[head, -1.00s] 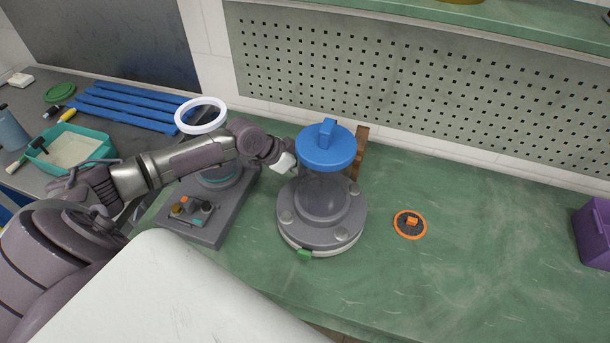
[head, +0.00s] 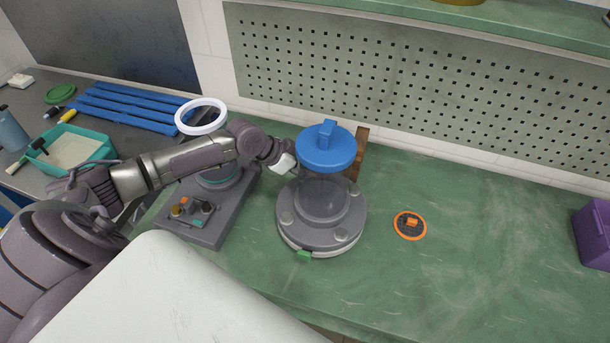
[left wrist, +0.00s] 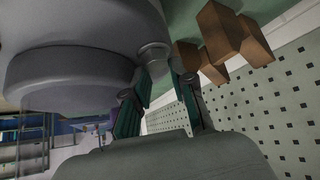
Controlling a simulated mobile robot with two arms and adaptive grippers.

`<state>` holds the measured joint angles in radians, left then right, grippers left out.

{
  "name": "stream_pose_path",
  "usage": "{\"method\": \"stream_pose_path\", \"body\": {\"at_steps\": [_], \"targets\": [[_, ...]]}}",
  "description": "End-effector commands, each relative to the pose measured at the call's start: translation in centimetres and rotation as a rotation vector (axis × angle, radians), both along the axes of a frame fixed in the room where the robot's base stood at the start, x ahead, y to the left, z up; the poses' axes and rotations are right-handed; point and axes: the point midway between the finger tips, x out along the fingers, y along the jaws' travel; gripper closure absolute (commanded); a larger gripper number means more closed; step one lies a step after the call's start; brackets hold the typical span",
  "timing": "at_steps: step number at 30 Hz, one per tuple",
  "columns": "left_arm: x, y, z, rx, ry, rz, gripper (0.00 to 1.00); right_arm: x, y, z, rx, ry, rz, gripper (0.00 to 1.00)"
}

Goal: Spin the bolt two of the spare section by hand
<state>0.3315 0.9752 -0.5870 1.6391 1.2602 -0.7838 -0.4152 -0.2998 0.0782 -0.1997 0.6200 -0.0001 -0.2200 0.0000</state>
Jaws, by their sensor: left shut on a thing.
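The spare section appears to be the grey round flanged column (head: 322,236) with a clear tube and a blue handled lid (head: 327,150), upright on the green bench. Bolt heads sit around its flange, such as one at the front right (head: 341,235). No label tells which bolt this is. My right gripper is not in view.
A second grey base with knobs (head: 199,221) stands left, below my left forearm. Brown blocks (head: 360,150) stand close behind the column, near the pegboard (head: 430,85). An orange-ringed disc (head: 410,225) lies to the right. A purple box (head: 594,235) is at the far right.

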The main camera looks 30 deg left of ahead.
Motion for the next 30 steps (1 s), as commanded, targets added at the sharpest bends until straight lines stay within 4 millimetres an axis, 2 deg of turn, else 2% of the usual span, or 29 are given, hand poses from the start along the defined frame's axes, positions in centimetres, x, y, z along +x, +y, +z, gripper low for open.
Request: {"method": "stream_pose_path", "body": {"at_steps": [11, 30], "targets": [[0.0, 0.0, -0.1, 0.0, 0.0, -0.004, 1.0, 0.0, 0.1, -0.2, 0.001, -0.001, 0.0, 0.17], [0.1, 0.1, -0.2, 0.001, -0.001, -0.213, 1.0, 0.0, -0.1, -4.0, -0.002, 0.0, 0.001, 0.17]]}}
